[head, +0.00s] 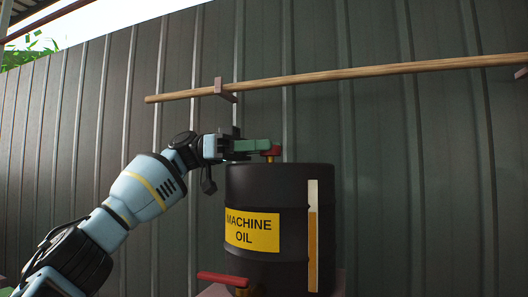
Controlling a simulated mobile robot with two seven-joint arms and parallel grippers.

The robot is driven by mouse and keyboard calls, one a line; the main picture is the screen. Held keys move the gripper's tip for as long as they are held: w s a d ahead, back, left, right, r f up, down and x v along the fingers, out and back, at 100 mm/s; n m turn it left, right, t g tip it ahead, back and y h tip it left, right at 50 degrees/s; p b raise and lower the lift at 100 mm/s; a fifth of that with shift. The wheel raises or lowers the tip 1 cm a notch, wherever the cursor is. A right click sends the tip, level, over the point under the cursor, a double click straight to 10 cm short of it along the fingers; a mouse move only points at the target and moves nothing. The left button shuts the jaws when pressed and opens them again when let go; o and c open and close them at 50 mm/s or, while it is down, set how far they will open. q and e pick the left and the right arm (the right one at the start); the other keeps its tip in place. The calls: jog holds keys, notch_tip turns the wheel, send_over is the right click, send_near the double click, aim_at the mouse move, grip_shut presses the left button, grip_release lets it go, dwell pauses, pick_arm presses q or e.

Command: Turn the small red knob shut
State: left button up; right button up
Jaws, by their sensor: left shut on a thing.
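A black drum (275,265) labelled "MACHINE OIL" stands in the middle of the head view. A small red knob (274,152) sits on top of it, near the back edge of the lid. My left gripper (262,147) reaches in from the left just above the lid. Its green fingers are shut on the small red knob and hide part of it. A larger red lever (222,279) sticks out to the left, low on the drum's front. My right gripper is not in view.
A wooden pole (400,71) runs across the corrugated metal wall (420,180) on brackets (220,87), just above my left gripper. A pale vertical gauge strip with an amber lower part (313,235) is on the drum's right side. The space right of the drum is clear.

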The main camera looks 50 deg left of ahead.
pick_arm(q)
jog(key=shift+f+m+g, duration=0.1)
jog(key=shift+m+g, duration=0.3)
jog(key=shift+g, duration=0.2)
jog(key=o, duration=1)
jog(key=shift+a, duration=0.1)
jog(key=v, duration=0.6)
jog(key=shift+p, duration=0.35)
jog(key=shift+v, duration=0.8)
jog(key=shift+f, duration=0.1)
